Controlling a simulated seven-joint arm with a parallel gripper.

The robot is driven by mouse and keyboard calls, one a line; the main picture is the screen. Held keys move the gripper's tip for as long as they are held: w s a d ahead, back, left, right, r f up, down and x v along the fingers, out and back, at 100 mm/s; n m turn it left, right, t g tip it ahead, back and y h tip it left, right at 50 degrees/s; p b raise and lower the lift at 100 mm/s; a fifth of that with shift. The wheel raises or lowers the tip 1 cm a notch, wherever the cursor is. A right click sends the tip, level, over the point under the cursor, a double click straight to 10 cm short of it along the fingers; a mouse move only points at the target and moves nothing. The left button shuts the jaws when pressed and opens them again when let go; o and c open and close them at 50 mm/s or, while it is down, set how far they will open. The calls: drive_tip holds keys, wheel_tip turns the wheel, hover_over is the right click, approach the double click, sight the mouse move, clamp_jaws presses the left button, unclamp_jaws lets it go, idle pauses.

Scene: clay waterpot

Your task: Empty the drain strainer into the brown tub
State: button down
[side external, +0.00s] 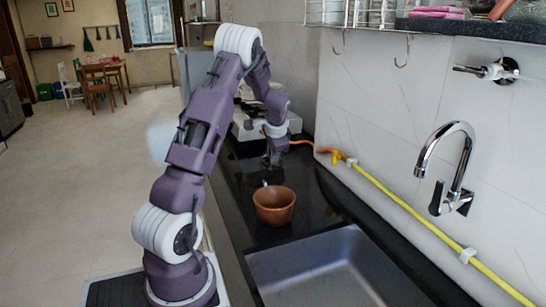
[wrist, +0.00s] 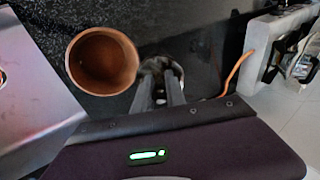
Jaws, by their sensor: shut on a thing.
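The brown tub (side external: 274,207) is a round terracotta bowl standing upright on the dark counter beside the sink. In the wrist view the tub (wrist: 103,62) is seen from above, left of my fingers, and its inside looks empty. My gripper (side external: 273,164) is low over the counter just behind the tub. In the wrist view my gripper (wrist: 162,88) is shut on a small greyish round thing, seemingly the drain strainer (wrist: 158,66), right of the tub and apart from it in the picture. The fingers partly hide it, and its contents cannot be made out.
The metal sink (side external: 320,270) lies in front of the tub, with a chrome faucet (side external: 452,165) on the wall at right. A yellow hose (side external: 420,218) runs along the wall. A gas stove (side external: 262,124) stands behind my gripper.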

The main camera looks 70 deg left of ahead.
drive_tip(key=shift+d, duration=0.1)
drive_tip(key=shift+a+h, duration=0.35)
drive_tip(key=shift+h, duration=0.25)
drive_tip(key=shift+w+f+g+h, duration=0.1)
drive_tip(key=shift+g+h, duration=0.3)
drive_tip(key=shift+h, duration=0.2)
drive_tip(key=shift+a, duration=0.1)
drive_tip(key=shift+a+h, duration=0.1)
drive_tip(key=shift+h, duration=0.3)
drive_tip(key=shift+f+g+h, duration=0.15)
drive_tip(key=shift+g+h, duration=0.15)
drive_tip(key=shift+h, duration=0.7)
